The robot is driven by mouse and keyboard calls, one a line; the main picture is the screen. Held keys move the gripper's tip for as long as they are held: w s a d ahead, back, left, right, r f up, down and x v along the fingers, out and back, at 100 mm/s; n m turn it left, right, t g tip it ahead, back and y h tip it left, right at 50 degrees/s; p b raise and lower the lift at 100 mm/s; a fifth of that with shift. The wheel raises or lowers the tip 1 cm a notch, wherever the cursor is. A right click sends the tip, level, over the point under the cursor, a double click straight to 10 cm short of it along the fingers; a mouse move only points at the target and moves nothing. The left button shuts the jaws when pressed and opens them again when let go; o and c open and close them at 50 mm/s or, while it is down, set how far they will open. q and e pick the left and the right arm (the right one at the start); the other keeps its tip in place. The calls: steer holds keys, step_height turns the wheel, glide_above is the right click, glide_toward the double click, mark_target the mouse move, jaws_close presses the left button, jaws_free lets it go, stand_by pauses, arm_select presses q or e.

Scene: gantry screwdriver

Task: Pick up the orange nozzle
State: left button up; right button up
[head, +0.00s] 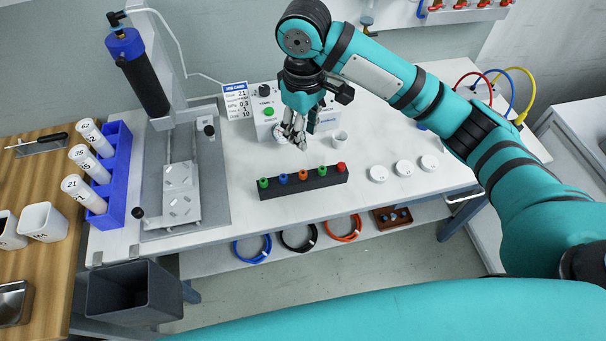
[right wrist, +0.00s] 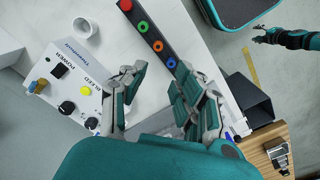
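The orange nozzle (head: 303,175) stands in the middle of a black rack (head: 318,183) on the white bench, between a blue nozzle (head: 283,178) and a green nozzle (head: 322,171). The orange nozzle also shows in the right wrist view (right wrist: 157,46), beyond the fingertips. My right gripper (head: 297,138) hangs above the bench, behind the rack and apart from it. In the right wrist view its fingers (right wrist: 163,88) are spread with nothing between them. My left gripper (right wrist: 268,36) is small at the upper right of the right wrist view; its finger state is unclear.
Another green nozzle (head: 263,183) and a red nozzle (head: 341,167) fill the rack ends. A control box (head: 264,122) and a white cup (head: 340,138) stand close to my right gripper. White caps (head: 403,167) lie right of the rack; a press stand (head: 183,185) is left.

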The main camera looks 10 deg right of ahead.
glide_above(303, 173)
steer(key=f, duration=0.8)
steer(key=shift+s+f, duration=0.2)
steer(key=shift+f, duration=0.15)
steer(key=shift+w+f+p, duration=0.15)
steer(key=shift+f, duration=1.45)
steer(key=shift+w+f+p, duration=0.1)
steer(key=shift+f+p, duration=0.05)
steer(key=shift+f, duration=1.4)
steer(key=c, duration=0.5)
